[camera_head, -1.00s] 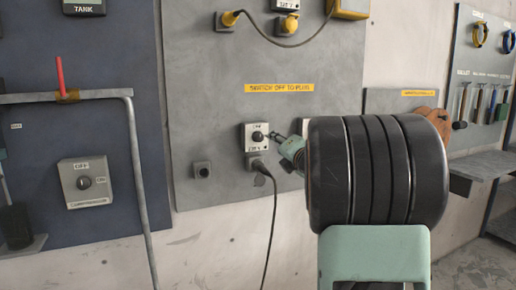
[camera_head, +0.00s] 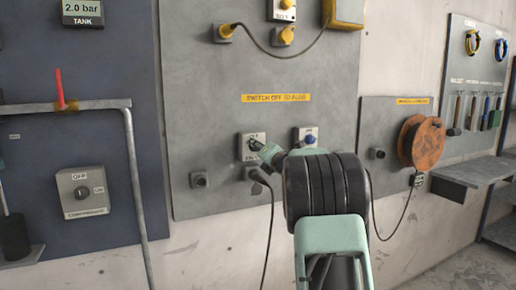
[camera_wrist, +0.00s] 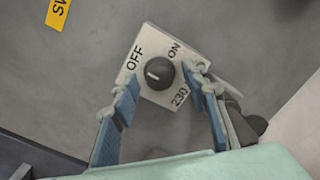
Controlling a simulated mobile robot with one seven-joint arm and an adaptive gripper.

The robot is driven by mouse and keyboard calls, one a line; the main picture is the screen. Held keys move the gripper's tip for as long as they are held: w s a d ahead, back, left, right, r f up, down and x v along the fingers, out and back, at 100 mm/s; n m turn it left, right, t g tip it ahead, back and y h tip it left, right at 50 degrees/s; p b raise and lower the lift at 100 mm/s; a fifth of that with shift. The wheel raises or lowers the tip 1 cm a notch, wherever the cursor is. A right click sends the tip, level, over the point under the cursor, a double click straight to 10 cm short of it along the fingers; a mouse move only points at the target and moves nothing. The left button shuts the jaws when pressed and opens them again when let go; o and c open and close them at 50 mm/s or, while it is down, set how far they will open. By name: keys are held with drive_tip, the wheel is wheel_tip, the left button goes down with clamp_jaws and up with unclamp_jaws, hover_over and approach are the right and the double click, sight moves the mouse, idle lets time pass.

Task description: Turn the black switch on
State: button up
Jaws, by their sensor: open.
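The black switch (camera_wrist: 161,72) is a round knob on a white plate (camera_wrist: 152,93) marked OFF, ON and 230. A light mark shows on the knob's left side, toward the OFF side in the wrist view. In the head view the plate (camera_head: 242,153) is on the grey wall panel, with the knob largely covered by my gripper (camera_head: 257,146). In the wrist view my gripper (camera_wrist: 166,84) is open, with one blue-padded finger on each side of the knob. Gaps show between the fingers and the knob; their depth relative to it is unclear.
A blue-knobbed switch (camera_head: 308,137) is just right of my gripper. A socket with a black cable (camera_head: 266,200) lies below. An orange cable reel (camera_head: 422,142) and a shelf (camera_head: 474,171) are farther right. A grey pipe (camera_head: 136,180) stands left.

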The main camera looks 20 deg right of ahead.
drive_tip(key=shift+w, duration=0.25)
clamp_jaws()
drive_tip(key=shift+m, duration=0.3)
drive_tip(key=shift+r+m+g+y+p, duration=0.15)
drive_tip(key=shift+m+y+p, duration=0.1)
drive_tip(key=shift+m+p, duration=3.2)
drive_tip(key=shift+f+m+g+y+p, duration=0.2)
drive_tip(key=shift+m+p, duration=1.7)
drive_tip(key=shift+m, duration=2.95)
